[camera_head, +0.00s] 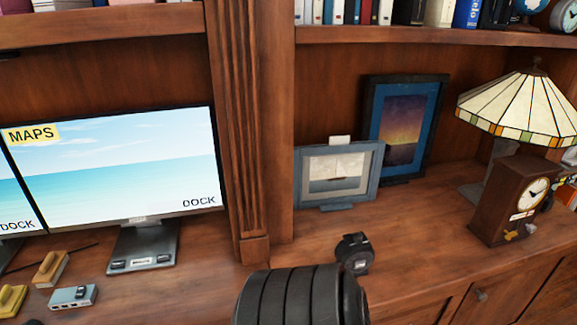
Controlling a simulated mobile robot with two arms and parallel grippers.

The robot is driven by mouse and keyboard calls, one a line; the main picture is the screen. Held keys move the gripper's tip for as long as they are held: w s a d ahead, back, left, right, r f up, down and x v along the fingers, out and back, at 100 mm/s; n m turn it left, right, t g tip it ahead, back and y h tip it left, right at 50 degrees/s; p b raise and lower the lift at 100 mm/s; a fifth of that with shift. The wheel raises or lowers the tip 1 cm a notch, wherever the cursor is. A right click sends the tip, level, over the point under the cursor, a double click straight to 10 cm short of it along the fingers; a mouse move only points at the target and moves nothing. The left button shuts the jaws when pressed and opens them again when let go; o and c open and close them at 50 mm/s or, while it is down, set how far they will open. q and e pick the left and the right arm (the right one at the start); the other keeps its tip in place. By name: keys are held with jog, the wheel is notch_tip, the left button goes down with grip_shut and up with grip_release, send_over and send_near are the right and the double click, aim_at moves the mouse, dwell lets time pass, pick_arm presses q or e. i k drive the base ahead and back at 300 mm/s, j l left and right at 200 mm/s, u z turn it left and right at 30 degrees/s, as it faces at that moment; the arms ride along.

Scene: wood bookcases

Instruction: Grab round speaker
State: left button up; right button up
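A small dark round object (354,253), which looks like the round speaker, stands upright on the wooden counter near its front edge. It is right of the fluted pillar and in front of the framed pictures. A large black ribbed part, which looks like my own arm, rises from the bottom edge and covers the counter just left of and below the round object. I cannot tell whether they touch. No gripper fingers show in this view.
A monitor (125,165) stands on the left, with small boxes (73,297) before it. Two framed pictures (338,173) (404,125) lean at the back. A wooden clock (508,204) and a stained-glass lamp (520,104) stand right. The counter (415,235) between the round object and clock is clear.

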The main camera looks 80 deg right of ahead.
aim_at(347, 251)
jog(key=z, duration=3.15)
